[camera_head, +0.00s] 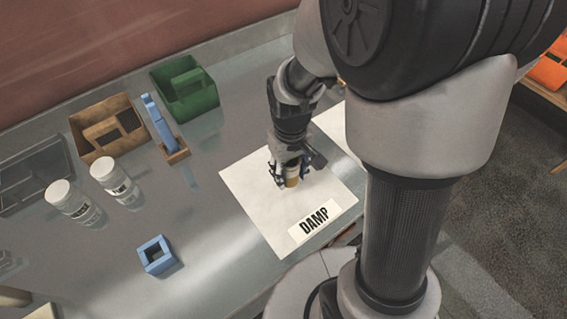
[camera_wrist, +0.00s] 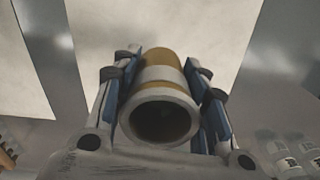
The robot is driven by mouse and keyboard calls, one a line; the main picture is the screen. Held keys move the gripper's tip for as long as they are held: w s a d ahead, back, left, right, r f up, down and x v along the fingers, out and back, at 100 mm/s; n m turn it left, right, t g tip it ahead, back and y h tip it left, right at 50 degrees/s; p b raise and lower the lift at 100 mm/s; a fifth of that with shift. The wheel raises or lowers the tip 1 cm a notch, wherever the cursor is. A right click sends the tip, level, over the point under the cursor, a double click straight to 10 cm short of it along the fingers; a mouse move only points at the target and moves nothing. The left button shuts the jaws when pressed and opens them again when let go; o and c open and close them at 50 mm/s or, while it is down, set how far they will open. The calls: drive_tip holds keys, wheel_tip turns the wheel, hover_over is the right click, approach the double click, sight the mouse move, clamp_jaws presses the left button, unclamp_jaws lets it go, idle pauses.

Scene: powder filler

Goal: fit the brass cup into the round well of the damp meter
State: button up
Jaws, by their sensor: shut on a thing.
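My gripper (camera_head: 290,172) is over the white sheet with the DAMP label (camera_head: 314,221). It is shut on the brass cup (camera_head: 292,181), a small cylinder with a brass-coloured band. In the wrist view the cup (camera_wrist: 163,75) sits between the two blue-padded fingers of my gripper (camera_wrist: 160,62), its round dark opening facing the camera. Whether the cup touches the sheet I cannot tell. I cannot make out the damp meter or its round well in either view; my arm covers part of the table in the head view.
A blue square block with a hole (camera_head: 156,255) and two white-lidded jars (camera_head: 112,181) stand to the left. A brown box (camera_head: 96,122), a wooden stand with a blue tool (camera_head: 163,128) and a green box (camera_head: 190,94) are farther back. Bare metal table lies between.

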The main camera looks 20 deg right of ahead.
sight(289, 189)
drive_tip(key=shift+f+b, duration=0.8)
drive_tip(key=shift+f, duration=1.7)
drive_tip(key=shift+f, duration=0.2)
drive_tip(key=o, duration=1.1)
